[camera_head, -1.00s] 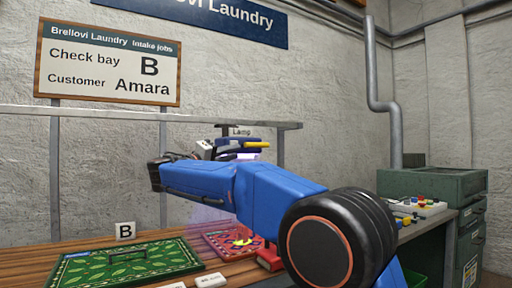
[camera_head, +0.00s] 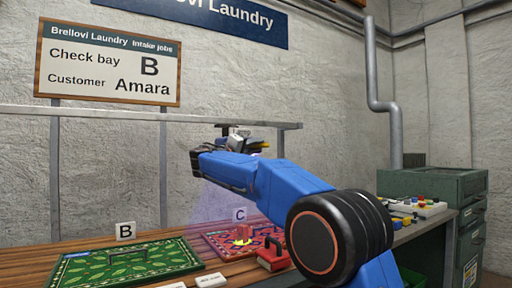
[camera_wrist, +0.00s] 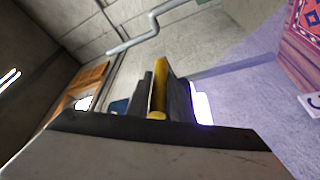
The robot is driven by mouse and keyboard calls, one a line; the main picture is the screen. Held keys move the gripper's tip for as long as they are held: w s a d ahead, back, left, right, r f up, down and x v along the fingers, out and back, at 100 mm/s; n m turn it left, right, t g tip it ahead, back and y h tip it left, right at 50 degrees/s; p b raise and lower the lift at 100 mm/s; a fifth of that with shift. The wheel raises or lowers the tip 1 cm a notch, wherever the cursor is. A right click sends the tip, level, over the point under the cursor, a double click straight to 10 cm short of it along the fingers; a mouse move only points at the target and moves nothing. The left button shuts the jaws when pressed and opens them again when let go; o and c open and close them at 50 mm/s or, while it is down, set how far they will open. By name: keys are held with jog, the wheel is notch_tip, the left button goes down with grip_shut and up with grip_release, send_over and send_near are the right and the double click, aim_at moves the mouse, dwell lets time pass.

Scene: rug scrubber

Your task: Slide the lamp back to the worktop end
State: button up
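The lamp hangs under the metal rail in the head view, behind my arm. Its label "Lamp" (camera_head: 242,132) shows at the rail's right part, and its violet glow (camera_head: 215,205) falls toward the worktop (camera_head: 30,262). My gripper (camera_head: 252,146) is up at rail height by the lamp; my blue arm hides most of both. In the wrist view a dark piece with a yellow edge (camera_wrist: 161,88) stands just beyond my gripper's grey body, beside a bright violet-white glow (camera_wrist: 202,106). I cannot tell whether my fingers are shut on it.
The rail (camera_head: 90,112) runs along the wall above the worktop. A green leaf-patterned rug (camera_head: 125,262) lies by sign B (camera_head: 125,231), a red patterned rug (camera_head: 215,243) by sign C (camera_head: 239,214). A red handled tool (camera_head: 272,258) sits beside it. Green drawers (camera_head: 440,184) stand right.

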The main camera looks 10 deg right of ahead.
grip_shut()
jog(key=w+d, duration=0.3)
jog(key=d, duration=0.8)
jog(key=w+d, duration=0.4)
jog(key=d, duration=0.8)
jog(key=w+d, duration=0.4)
jog(key=d, duration=0.8)
jog(key=shift+w, duration=0.15)
jog(key=shift+r, duration=0.1)
grip_release()
jog(key=shift+w+d, duration=0.1)
jog(key=shift+d, duration=0.15)
jog(key=shift+a, duration=0.1)
jog(key=v, duration=1.7)
